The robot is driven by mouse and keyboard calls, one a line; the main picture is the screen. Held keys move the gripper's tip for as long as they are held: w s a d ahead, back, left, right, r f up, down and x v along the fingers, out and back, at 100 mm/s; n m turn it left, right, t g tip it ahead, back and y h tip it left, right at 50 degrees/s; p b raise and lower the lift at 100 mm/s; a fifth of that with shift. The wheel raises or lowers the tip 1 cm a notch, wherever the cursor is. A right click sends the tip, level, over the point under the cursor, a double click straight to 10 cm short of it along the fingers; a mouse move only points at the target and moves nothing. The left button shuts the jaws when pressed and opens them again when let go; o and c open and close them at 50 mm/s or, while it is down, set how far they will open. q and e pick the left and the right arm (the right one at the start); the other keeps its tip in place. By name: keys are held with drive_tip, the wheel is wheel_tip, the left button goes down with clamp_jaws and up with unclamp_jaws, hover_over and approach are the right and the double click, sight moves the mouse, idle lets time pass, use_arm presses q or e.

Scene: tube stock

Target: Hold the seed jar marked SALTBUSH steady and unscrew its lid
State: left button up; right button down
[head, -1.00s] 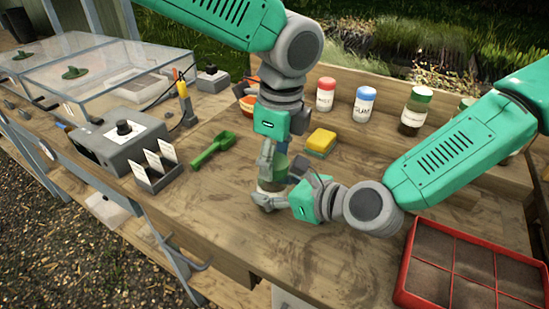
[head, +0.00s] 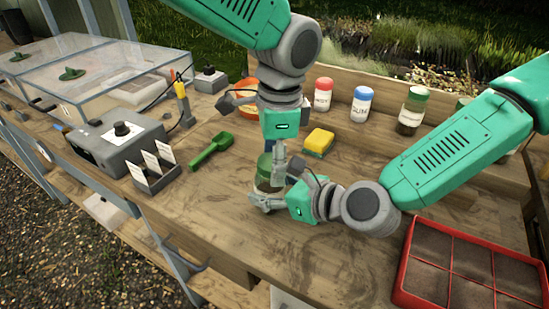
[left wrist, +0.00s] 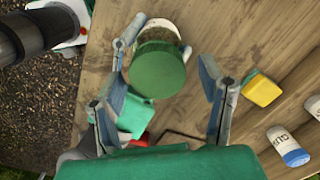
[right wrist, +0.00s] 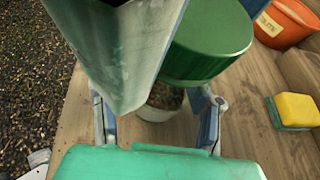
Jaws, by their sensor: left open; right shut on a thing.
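The seed jar (head: 263,185) stands upright on the bench, with a green lid (head: 264,165) on top. I cannot read its label. My right gripper (head: 268,198) is shut on the jar's body from the side, low down; the right wrist view shows seeds through the jar (right wrist: 165,97) below the lid (right wrist: 210,40). My left gripper (left wrist: 161,80) points down from above, open, one finger on each side of the lid (left wrist: 158,68), with visible gaps. In the right wrist view a left finger (right wrist: 120,45) hides part of the jar and lid.
A yellow-green sponge (head: 319,141), a green scoop (head: 210,151) and a label rack (head: 157,171) lie nearby. Red-, blue- and green-lidded jars (head: 323,95) stand behind. An orange bowl (head: 241,97) is partly hidden. A red seed tray (head: 402,270) is at the front right. The front bench is clear.

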use_arm(q)
wheel_tip(320, 180, up, 4)
drive_tip(key=shift+s+d+r, duration=0.1)
drive_tip(key=shift+r, duration=0.1)
drive_tip(key=shift+c, duration=0.3)
drive_tip(key=m, duration=0.2)
drive_tip(key=r+m, duration=0.1)
drive_tip(key=shift+s+d+r, duration=0.1)
drive_tip(key=shift+s+d, duration=0.15)
drive_tip(key=shift+s, duration=0.05)
drive_tip(key=shift+r+m, duration=0.5)
drive_tip(key=shift+m, duration=0.7)
drive_tip(key=shift+w+a+r+m, duration=0.2)
drive_tip(key=shift+r+m, duration=0.3)
drive_tip(key=shift+m, duration=0.6)
drive_tip(key=shift+a+f, duration=0.1)
drive_tip(key=shift+f, duration=0.15)
drive_tip(key=shift+w+a+f, duration=0.1)
drive_tip(key=shift+f, duration=1.7)
drive_tip(key=shift+w+a+f, duration=0.1)
drive_tip(key=shift+f, duration=1.65)
drive_tip(key=c, duration=1.2)
